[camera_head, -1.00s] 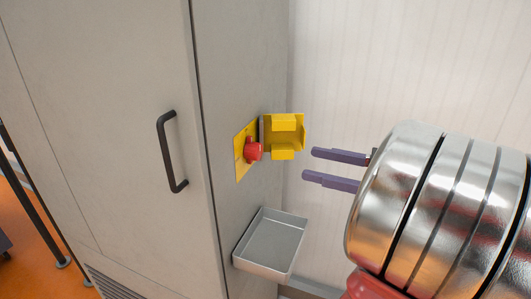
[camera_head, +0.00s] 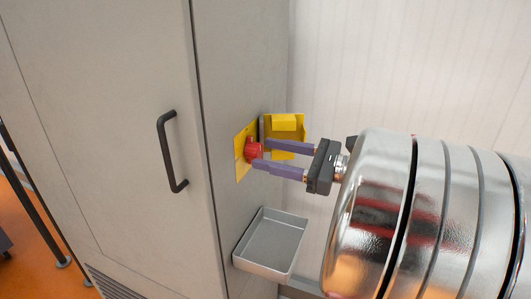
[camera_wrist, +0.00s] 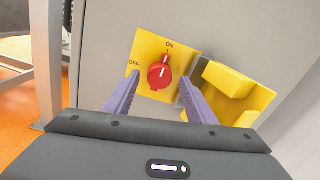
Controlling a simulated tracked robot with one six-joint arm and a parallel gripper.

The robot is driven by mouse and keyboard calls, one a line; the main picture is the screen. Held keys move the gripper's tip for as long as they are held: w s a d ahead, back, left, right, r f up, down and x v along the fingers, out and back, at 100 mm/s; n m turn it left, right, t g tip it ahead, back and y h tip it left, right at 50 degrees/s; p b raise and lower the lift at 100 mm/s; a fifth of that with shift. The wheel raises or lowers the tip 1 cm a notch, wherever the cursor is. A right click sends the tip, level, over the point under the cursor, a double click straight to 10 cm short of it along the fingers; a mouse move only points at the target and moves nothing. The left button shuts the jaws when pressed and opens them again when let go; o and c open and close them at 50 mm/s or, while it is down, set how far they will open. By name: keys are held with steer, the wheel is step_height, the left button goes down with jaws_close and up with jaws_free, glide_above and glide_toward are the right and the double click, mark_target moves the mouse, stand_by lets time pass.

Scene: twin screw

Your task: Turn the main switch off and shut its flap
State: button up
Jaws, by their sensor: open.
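The main switch is a red knob (camera_head: 253,151) on a yellow plate (camera_head: 241,167) on the side of the grey cabinet. In the wrist view the red knob (camera_wrist: 160,73) has a white mark pointing up toward ON; OFF is printed at the plate's left. The yellow flap (camera_head: 298,126) stands open to the right of the plate; it also shows in the wrist view (camera_wrist: 256,98). My gripper (camera_head: 262,155) is open, with its purple fingers at the knob, one on either side. In the wrist view the fingertips (camera_wrist: 160,81) flank the knob; whether they touch it I cannot tell.
A grey metal tray (camera_head: 239,257) sticks out from the cabinet below the switch. A black door handle (camera_head: 163,150) is on the cabinet front to the left. A pale wall (camera_head: 400,60) stands behind on the right.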

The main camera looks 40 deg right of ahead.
steer(key=shift+x, duration=1)
steer(key=shift+c, duration=0.2)
steer(key=c, duration=0.9)
steer(key=shift+d, duration=0.15)
steer(key=shift+c, duration=0.5)
